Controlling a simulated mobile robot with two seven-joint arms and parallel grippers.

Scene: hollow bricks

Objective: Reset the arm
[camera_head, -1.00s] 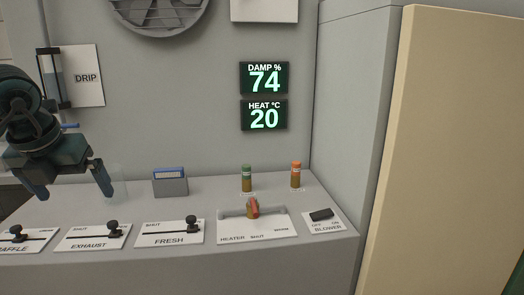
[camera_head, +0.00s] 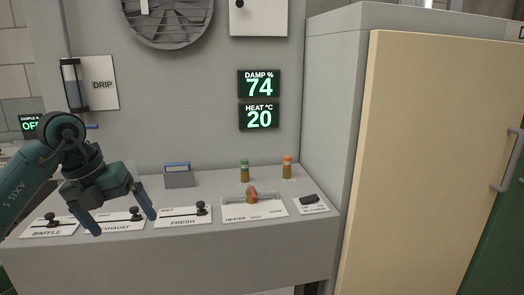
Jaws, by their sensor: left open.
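My left gripper (camera_head: 124,222) comes in from the left in the head view, with its two blue fingers apart and nothing between them. It hangs over the left part of the grey console (camera_head: 220,250), in front of the exhaust slider (camera_head: 136,214). The fingers partly cover the exhaust label. I cannot tell whether they touch the console. My right gripper is not in view.
The console carries a baffle slider (camera_head: 51,219), a fresh slider (camera_head: 201,208), a heater knob (camera_head: 252,195), a blower switch (camera_head: 311,199), a grey box (camera_head: 179,179), a green-capped vial (camera_head: 245,171) and an orange-capped vial (camera_head: 287,167). A cream door (camera_head: 430,170) stands right.

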